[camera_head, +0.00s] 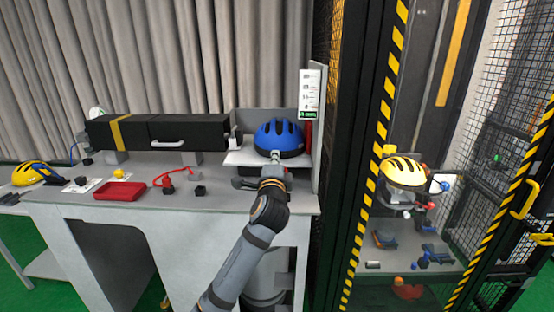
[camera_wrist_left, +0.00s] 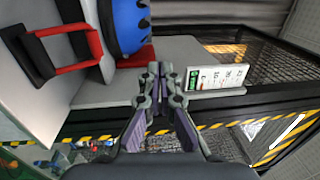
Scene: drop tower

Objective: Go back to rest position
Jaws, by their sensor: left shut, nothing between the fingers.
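My left arm rises from the bottom of the head view, and its gripper (camera_head: 275,159) is just in front of the blue helmet (camera_head: 279,137). The helmet sits on a white raised shelf (camera_head: 245,158) at the right end of the table. In the left wrist view the left gripper's fingers (camera_wrist_left: 160,76) are together with nothing between them. The blue helmet (camera_wrist_left: 127,25) shows at the upper left there, apart from the fingertips as far as I can tell. My right gripper is in neither view.
The grey table (camera_head: 140,197) holds a long black box (camera_head: 180,132), a red tray (camera_head: 117,193), a yellow helmet (camera_head: 32,173) and small parts. A caged tower with striped posts (camera_head: 372,165) stands close on the right, with another yellow helmet (camera_head: 403,171) inside.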

